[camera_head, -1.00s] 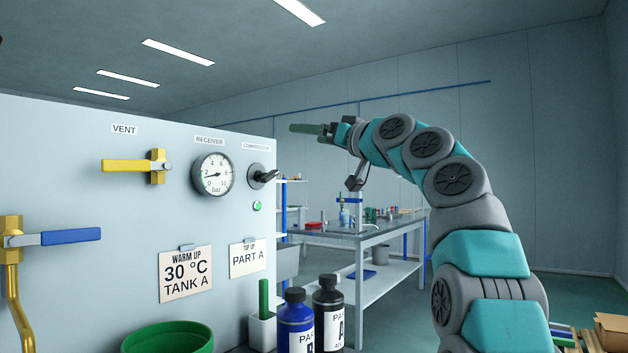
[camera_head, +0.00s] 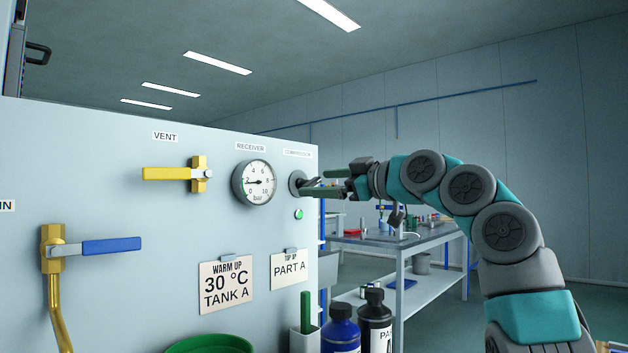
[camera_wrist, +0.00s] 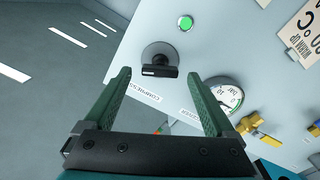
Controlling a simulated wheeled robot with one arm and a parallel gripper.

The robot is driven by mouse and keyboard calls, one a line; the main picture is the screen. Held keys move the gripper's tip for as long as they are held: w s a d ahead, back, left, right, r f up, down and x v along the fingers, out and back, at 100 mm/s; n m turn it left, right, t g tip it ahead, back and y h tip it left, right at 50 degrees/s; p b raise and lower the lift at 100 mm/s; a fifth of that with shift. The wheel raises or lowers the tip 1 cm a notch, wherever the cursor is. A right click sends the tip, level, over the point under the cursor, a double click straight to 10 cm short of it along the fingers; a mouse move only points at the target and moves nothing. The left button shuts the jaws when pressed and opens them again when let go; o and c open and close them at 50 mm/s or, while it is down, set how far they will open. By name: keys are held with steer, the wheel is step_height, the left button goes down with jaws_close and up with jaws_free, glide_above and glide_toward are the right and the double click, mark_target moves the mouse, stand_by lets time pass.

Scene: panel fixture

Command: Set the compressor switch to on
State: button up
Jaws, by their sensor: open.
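The compressor switch (camera_head: 298,184) is a round grey base with a dark handle, at the right end of the pale panel (camera_head: 100,160). It also shows in the wrist view (camera_wrist: 160,60), upside down, with its dark handle lying across the base. A green lamp (camera_head: 298,214) is lit below it. My gripper (camera_head: 322,192) is open, with green fingers pointing at the switch. In the wrist view my gripper (camera_wrist: 160,82) has its fingers spread, with the switch between and beyond the tips. In the head view the fingers partly hide the handle; contact cannot be told.
The receiver gauge (camera_head: 254,183) sits just left of the switch. The yellow vent valve (camera_head: 198,174) and a blue-handled valve (camera_head: 110,246) are farther left. Bottles (camera_head: 374,320) stand below the panel's right end. A workbench (camera_head: 420,240) stands behind.

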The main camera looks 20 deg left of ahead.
mark_target(315, 183)
steer(key=shift+p+x, duration=0.45)
steer(key=shift+x, duration=1.25)
steer(key=shift+c, duration=0.2)
